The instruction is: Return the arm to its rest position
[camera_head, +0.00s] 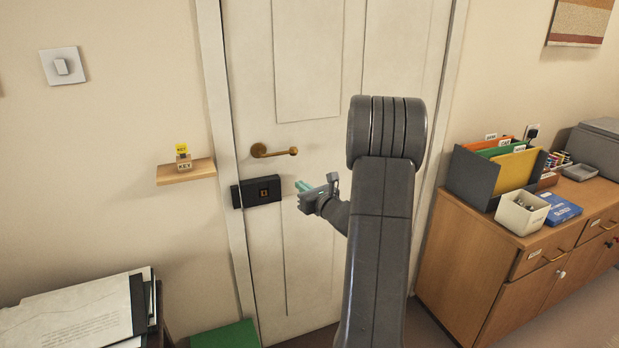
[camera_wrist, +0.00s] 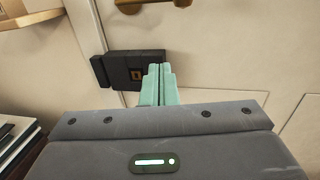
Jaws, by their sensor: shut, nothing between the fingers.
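My gripper (camera_head: 303,186) is stretched out toward the white door (camera_head: 308,70), just right of the black lock box (camera_head: 262,191). In the wrist view its two pale green fingers (camera_wrist: 160,70) are together with nothing between them, and the lock box (camera_wrist: 135,68) shows behind their tips. I cannot tell the exact gap between fingertips and door, but no contact is visible. My dark grey arm fills the middle of the head view and hides part of the door.
A brass handle (camera_head: 273,150) sits above the lock box. A small wooden shelf (camera_head: 187,172) with a KEY block is on the left wall. A wooden cabinet (camera_head: 470,270) with a file holder (camera_head: 480,178) stands right; papers (camera_head: 75,310) lie lower left.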

